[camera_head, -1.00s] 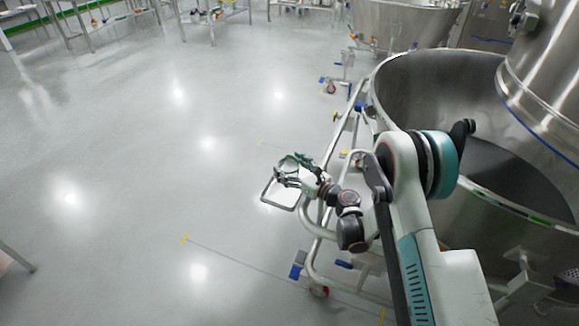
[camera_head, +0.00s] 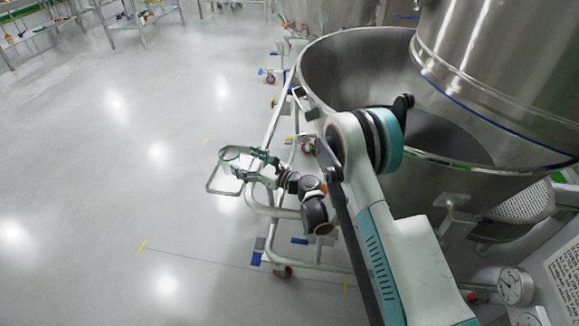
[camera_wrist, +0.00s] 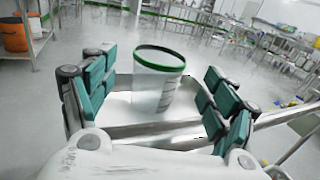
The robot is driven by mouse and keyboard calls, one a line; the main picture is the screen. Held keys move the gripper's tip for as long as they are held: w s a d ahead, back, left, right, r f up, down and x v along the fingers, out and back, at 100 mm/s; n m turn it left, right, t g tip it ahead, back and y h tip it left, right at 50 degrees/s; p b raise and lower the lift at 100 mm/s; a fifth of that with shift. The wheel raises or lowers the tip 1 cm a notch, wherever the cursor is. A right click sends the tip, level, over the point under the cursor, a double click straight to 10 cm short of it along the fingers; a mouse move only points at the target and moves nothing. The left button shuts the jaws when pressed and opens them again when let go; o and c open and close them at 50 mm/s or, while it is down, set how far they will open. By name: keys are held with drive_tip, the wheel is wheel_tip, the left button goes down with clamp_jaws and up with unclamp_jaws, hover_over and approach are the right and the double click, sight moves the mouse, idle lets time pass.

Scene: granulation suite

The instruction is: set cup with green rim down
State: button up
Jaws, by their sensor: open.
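The clear cup with green rim (camera_wrist: 158,82) stands upright in the wrist view, on or just above a pale metal tray-like surface (camera_wrist: 120,130). In the head view the cup (camera_head: 230,154) is at the small rectangular frame (camera_head: 208,184) beside the big steel bowl. My gripper (camera_wrist: 160,85) is open. Its green-padded fingers are to the left and right of the cup, with a gap on both sides. In the head view my gripper (camera_head: 247,164) reaches from the right to the cup. The cup's contact with the surface is hard to see.
A large steel bowl (camera_head: 340,65) on a tubular wheeled cart (camera_head: 275,130) fills the right of the head view. A dial gauge (camera_head: 513,287) is at the lower right. Steel tables (camera_head: 140,18) stand far back. The floor (camera_head: 90,180) on the left is clear.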

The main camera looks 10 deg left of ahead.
drive_tip(key=d+r+n+h, duration=0.2)
drive_tip(key=d+r+n, duration=0.1)
drive_tip(key=r, duration=0.4)
drive_tip(key=d+r+n+h, duration=0.1)
drive_tip(key=d+r+n, duration=0.25)
drive_tip(key=r, duration=0.35)
drive_tip(key=s+d+r+n+h, duration=0.4)
drive_tip(key=s+d+r+n, duration=0.15)
drive_tip(key=d+r, duration=0.35)
drive_tip(key=s+d+r+n+h, duration=0.1)
drive_tip(key=s+d+n+h, duration=0.8)
drive_tip(key=s+d, duration=1.7)
drive_tip(key=s+n, duration=0.2)
drive_tip(key=s, duration=0.2)
drive_tip(key=shift+s+d+g, duration=0.2)
drive_tip(key=shift+d+g, duration=0.05)
drive_tip(key=shift+g, duration=0.15)
drive_tip(key=shift+r, duration=0.1)
